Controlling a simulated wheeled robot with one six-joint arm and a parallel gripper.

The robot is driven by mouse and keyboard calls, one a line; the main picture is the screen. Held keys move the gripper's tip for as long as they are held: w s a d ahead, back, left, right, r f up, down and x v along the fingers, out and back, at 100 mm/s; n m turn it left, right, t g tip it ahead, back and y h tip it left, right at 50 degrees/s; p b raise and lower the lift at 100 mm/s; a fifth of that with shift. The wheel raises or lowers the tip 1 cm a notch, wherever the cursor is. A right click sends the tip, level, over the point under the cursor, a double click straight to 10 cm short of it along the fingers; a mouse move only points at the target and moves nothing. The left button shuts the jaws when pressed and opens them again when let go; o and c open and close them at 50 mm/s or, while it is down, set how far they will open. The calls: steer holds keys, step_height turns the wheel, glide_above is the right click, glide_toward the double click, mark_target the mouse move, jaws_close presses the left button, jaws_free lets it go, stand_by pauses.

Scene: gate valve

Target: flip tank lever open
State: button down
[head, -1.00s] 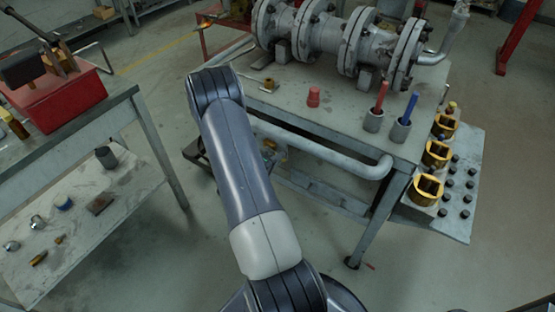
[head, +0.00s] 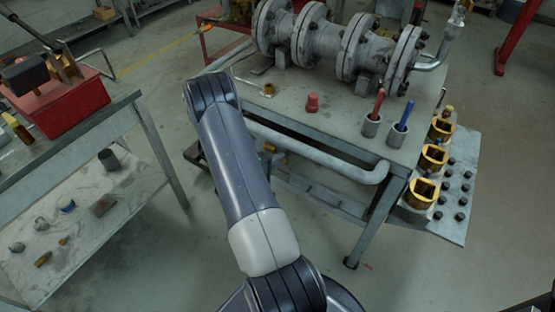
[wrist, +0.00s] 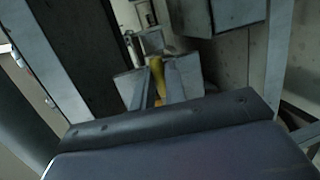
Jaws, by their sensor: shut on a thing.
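In the wrist view, my gripper (wrist: 157,88) shows as two grey finger blocks close together beyond the dark wrist housing. A yellow piece (wrist: 157,72), which looks like a lever handle, stands between them, and the gripper is shut on it. Most of the handle and whatever it is fixed to are hidden by the fingers. In the head view my arm reaches forward to the far left end of the pipe table, and my gripper is hidden behind it. I cannot make out the tank in either view.
A side shelf holds yellow blocks (head: 432,157). At left a bench (head: 75,135) carries a red box (head: 65,105). Floor between them is clear.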

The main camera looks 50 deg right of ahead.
steer(key=c, duration=1.4)
jaws_free()
steer(key=shift+c, duration=0.2)
steer(key=shift+a, duration=0.1)
steer(key=a+r, duration=0.2)
steer(key=a, duration=0.8)
steer(key=shift+a+p, duration=0.25)
steer(key=shift+p, duration=0.05)
steer(key=shift+d, duration=0.15)
steer(key=d+f+m+b, duration=0.1)
steer(key=d+f, duration=0.1)
steer(key=d, duration=0.8)
steer(key=shift+d+f+b, duration=0.2)
steer(key=shift+f+b, duration=0.05)
steer(key=shift+b, duration=0.1)
